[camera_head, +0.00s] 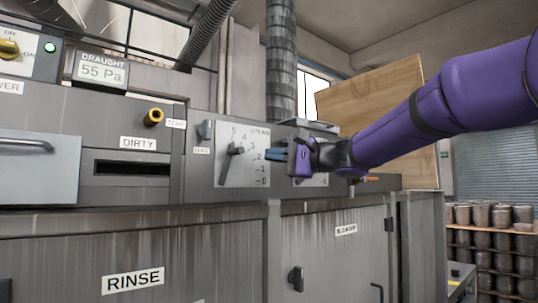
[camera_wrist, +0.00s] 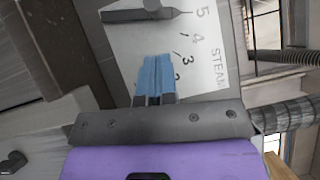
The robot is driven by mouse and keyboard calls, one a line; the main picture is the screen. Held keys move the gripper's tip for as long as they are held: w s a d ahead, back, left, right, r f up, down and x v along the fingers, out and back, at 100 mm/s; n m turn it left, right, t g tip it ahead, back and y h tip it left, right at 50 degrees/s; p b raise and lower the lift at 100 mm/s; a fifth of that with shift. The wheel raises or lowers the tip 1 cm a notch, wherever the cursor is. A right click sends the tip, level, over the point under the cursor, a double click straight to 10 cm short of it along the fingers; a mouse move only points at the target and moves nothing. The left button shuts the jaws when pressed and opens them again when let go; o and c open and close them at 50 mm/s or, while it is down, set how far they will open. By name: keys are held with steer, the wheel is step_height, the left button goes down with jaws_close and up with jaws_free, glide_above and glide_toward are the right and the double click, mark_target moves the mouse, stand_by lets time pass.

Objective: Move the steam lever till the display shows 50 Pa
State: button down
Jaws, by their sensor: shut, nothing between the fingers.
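The steam lever (camera_head: 233,152) is a dark lever on a white scale plate (camera_head: 228,174) numbered from 0 to 5. In the wrist view, the lever (camera_wrist: 150,13) crosses the top of the picture, its narrow end near the 5. The display (camera_head: 102,71), labelled DRAUGHT, reads 55 Pa. My gripper (camera_head: 272,154) has blue fingertips and is shut and empty, to the right of the lever. In the wrist view, my gripper (camera_wrist: 155,78) is over the plate near the 2 and 3, apart from the lever. Whether the fingertips touch the plate cannot be told.
A second scale plate (camera_head: 314,181) is partly hidden behind my gripper. A yellow-ringed knob (camera_head: 153,117) and a DIRTY slot (camera_head: 130,168) are at the left. A wooden board (camera_head: 375,100) stands behind my arm. Racked pots (camera_head: 483,240) are at far right.

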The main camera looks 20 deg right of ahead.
steer(key=r+v, duration=0.1)
steer(key=v, duration=0.8)
steer(key=a+r+n+g+h, duration=0.2)
steer(key=a+n+g+h, duration=0.5)
steer(key=a+n+g, duration=0.65)
steer(key=s+a+r+t+h, duration=0.2)
steer(key=a+r+t+h, duration=0.6)
steer(key=r+h, duration=0.25)
steer(key=d+x, duration=0.2)
steer(key=x, duration=1)
steer(key=shift+w+r+y, duration=0.15)
steer(key=shift+r+y, duration=0.2)
steer(key=shift+d, duration=0.2)
